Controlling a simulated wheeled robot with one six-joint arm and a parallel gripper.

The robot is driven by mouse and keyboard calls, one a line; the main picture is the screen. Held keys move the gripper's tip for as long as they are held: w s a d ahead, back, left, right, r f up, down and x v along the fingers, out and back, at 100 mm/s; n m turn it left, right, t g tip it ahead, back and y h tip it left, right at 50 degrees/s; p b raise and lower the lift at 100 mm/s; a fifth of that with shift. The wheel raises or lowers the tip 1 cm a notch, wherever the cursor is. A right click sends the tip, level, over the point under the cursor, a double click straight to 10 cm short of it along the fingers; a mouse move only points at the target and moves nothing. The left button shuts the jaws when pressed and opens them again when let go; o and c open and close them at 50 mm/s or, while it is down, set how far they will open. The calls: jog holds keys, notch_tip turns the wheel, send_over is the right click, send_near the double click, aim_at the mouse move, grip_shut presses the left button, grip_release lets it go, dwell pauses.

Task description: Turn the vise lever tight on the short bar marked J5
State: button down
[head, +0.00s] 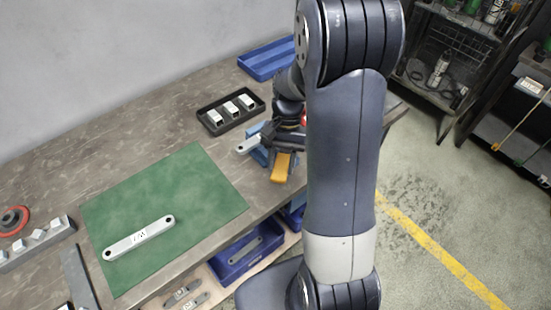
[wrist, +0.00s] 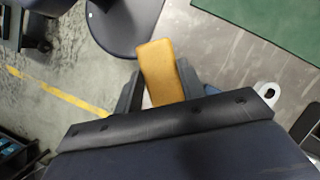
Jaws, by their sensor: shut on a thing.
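A blue vise (head: 260,157) stands at the table's front edge, partly hidden behind my gripper. A short pale grey bar (head: 246,145) with a hole in its end sticks out of the vise to the left; its end also shows in the wrist view (wrist: 267,90). No mark is readable on it. The vise lever (head: 282,168) has an orange-yellow handle, which shows large in the wrist view (wrist: 162,72). My gripper (wrist: 160,90) is shut on this handle, one dark finger on each side. The jaws of the vise are hidden.
A long pale bar (head: 139,238) with unreadable dark marks lies on the green mat (head: 200,185). A black tray (head: 205,118) with several pale blocks and a blue bin (head: 265,62) stand behind the vise. Blue bins (head: 235,270) sit below the table.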

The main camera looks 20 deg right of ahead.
jog(key=n, duration=0.1)
jog(key=d+n+h, duration=0.1)
jog(key=n, duration=0.1)
jog(key=shift+s+d, duration=0.2)
jog(key=shift+s, duration=0.15)
jog(key=shift+d+n+h, duration=0.5)
jog(key=shift+d+n, duration=0.15)
jog(key=shift+n, duration=0.6)
jog(key=shift+d+n+h, duration=0.5)
jog(key=shift+d+n, duration=0.15)
jog(key=shift+n, duration=0.55)
jog(key=shift+d+n+h, duration=0.5)
jog(key=shift+d+n, duration=0.15)
jog(key=shift+n, duration=0.6)
jog(key=c, duration=0.9)
grip_release()
jog(key=v, duration=1)
jog(key=shift+w+r, duration=0.3)
jog(key=shift+w, duration=0.05)
